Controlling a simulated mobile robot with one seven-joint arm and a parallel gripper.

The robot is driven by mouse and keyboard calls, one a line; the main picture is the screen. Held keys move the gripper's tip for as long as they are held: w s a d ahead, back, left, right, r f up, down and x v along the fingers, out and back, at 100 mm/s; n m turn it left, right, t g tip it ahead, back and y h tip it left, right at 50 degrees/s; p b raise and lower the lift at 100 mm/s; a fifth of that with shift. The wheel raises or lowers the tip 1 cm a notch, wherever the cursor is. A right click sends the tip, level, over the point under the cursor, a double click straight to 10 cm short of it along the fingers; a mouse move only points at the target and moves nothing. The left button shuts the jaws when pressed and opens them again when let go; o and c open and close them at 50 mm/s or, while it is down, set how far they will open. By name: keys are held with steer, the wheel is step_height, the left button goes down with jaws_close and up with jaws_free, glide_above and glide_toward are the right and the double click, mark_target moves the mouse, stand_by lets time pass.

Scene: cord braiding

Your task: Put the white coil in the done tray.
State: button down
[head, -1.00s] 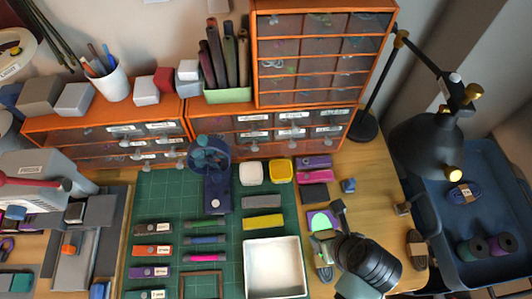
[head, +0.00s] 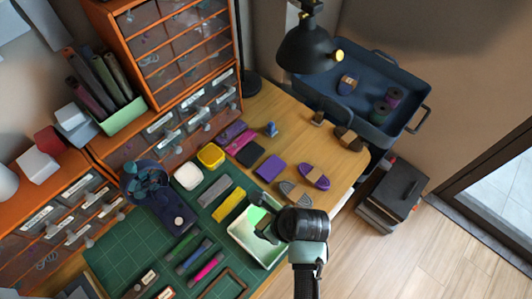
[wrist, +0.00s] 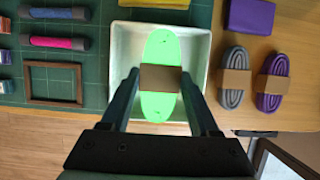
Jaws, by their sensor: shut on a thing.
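A bright pale-green coil (wrist: 160,48) with a brown band is between the two fingers of my gripper (wrist: 160,79), which is shut on the band. I see no plainly white coil; this one looks green. It lies over the open white tray (wrist: 201,30), lengthwise across its middle in the wrist view; I cannot tell whether it touches the floor. In the head view my gripper (head: 265,222) is over the same tray (head: 240,241), and my wrist hides part of the tray and most of the coil.
Right of the tray lie a grey coil (wrist: 233,80) and a purple coil (wrist: 272,83), both banded. A bare purple pad (head: 270,168) is behind them. A blue bin (head: 318,100) with spools and a black lamp (head: 310,50) stand farther back. A brown frame (wrist: 52,84) is left.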

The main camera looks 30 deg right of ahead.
steer(key=shift+f+b, duration=0.3)
steer(key=shift+f, duration=2.05)
steer(key=shift+f, duration=0.1)
steer(key=shift+c, duration=0.6)
jaws_free()
steer(key=p+v, duration=0.1)
steer(key=v, duration=1.1)
steer(key=shift+p, duration=0.4)
